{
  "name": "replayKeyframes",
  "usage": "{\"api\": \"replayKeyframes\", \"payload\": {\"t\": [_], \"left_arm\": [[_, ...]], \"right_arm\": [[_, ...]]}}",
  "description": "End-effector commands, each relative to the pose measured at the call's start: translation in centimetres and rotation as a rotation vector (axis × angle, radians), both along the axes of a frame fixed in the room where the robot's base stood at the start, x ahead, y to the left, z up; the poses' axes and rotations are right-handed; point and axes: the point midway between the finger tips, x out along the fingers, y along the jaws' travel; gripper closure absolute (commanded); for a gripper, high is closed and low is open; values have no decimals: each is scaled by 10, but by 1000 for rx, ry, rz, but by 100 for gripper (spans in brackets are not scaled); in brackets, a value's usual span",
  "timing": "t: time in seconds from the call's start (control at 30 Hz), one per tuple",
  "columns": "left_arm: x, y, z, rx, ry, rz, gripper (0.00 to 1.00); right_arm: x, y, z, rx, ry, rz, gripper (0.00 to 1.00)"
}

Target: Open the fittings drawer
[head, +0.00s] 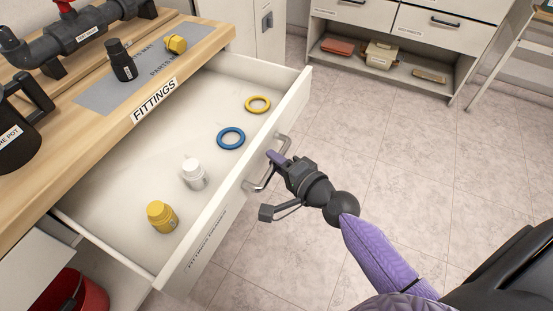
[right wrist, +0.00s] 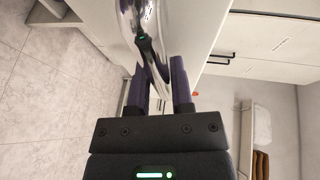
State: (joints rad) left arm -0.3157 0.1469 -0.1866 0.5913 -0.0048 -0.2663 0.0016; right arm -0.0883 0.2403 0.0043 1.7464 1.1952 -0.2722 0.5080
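The fittings drawer (head: 237,203) is pulled far out from under the wooden bench, below the FITTINGS label (head: 154,101). Its metal bar handle (head: 263,182) is on the front panel. My right gripper (head: 279,160) is at this handle. In the right wrist view the shiny handle (right wrist: 150,45) passes between the two purple fingers (right wrist: 162,88), which look closed around it. Inside the drawer are a yellow ring (head: 258,104), a blue ring (head: 231,138), a white fitting (head: 193,174) and a yellow fitting (head: 162,216). My left gripper is not in view.
A red bucket (head: 75,292) stands below. The tiled floor right of the drawer is clear up to a cabinet (head: 395,50).

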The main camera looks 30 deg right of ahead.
Motion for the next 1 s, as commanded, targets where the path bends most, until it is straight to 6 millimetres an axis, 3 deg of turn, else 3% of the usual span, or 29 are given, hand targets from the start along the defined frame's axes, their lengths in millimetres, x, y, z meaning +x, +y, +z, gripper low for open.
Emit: {"api": "replayKeyframes", "payload": {"t": [0.03,0.13,0.47,0.8,1.0], "left_arm": [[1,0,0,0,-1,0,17],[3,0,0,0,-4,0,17],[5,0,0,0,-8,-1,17],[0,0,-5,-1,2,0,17],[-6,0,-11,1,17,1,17]], "right_arm": [[0,0,0,0,0,0,60],[0,0,0,0,0,0,42],[-5,-2,1,-1,0,-1,42],[-75,-19,12,-3,5,4,42],[-93,-25,17,-1,1,0,42]]}}
